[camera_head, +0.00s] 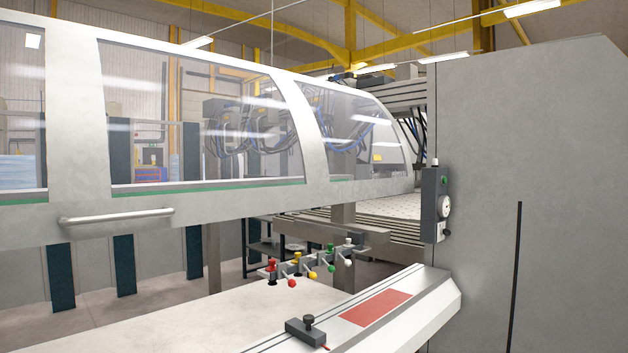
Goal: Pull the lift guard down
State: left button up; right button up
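The lift guard (75,215) is a pale grey frame with large clear windows, and it spans the left and middle of the head view. It is raised, with open space between its lower edge and the white table below. A horizontal bar handle (117,217) is fixed near its lower edge at the left. Neither of my grippers shows in the view, and nothing is touching the handle.
A white table (190,325) lies below, with a rail (400,300) bearing a red patch and a black clamp (306,330). Coloured knobs (298,265) stand behind it. A tall grey cabinet (540,200) with a control box (434,205) blocks the right side.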

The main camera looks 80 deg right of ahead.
aim_at(81, 205)
jog(key=z, duration=2.05)
